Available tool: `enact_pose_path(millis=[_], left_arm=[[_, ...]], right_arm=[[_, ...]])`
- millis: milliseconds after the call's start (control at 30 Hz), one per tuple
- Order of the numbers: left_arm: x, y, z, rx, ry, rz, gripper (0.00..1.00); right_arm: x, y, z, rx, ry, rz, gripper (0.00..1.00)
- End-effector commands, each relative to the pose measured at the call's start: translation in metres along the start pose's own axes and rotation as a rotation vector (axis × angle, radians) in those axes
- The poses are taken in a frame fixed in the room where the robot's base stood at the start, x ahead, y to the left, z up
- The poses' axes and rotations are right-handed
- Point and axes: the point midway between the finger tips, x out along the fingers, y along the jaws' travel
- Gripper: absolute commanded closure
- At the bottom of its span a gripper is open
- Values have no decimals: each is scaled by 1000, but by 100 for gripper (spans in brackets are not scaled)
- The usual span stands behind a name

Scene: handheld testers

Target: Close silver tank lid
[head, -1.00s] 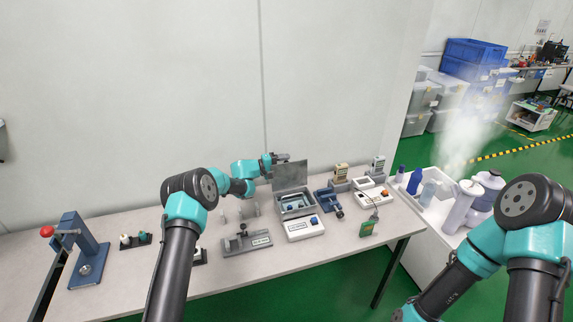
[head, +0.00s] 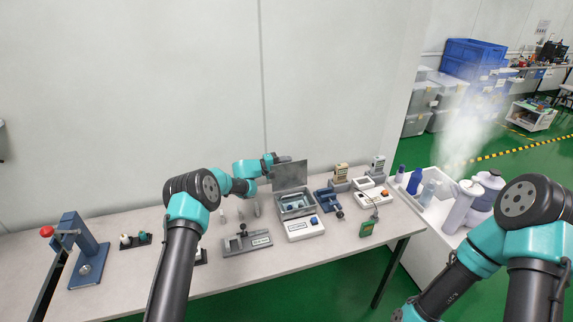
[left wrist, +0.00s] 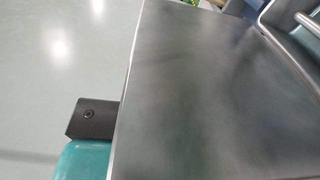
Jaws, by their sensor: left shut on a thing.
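The silver tank (head: 296,206) stands on the bench with its grey lid (head: 290,176) raised, close to upright, at the back of the box. The inside of the tank shows light parts. My left gripper (head: 281,159) is at the upper edge of the lid, shut on it. In the left wrist view the lid (left wrist: 210,90) fills most of the picture as a flat grey plate. One dark fingertip and a teal finger show at its left edge; the other finger is hidden. My right arm shows at the right, but its gripper is out of view.
A grey fixture (head: 246,242) lies to the front left. The bench has free room at the left middle.

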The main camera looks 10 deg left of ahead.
Motion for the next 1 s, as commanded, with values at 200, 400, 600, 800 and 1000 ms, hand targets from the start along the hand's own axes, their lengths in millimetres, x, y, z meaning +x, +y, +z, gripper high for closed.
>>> enact_pose_path(millis=[200,400,600,800,1000], left_arm=[[0,0,0,2,0,0,100],[0,2,4,32,0,0,100],[0,4,12,116,-1,0,100],[0,7,27,252,-2,0,100],[0,8,44,404,-1,0,100]], right_arm=[[0,0,0,0,0,0,57],[0,0,0,0,0,0,57],[0,0,0,0,0,0,57],[0,0,0,0,0,0,57],[0,0,0,0,0,0,57]])
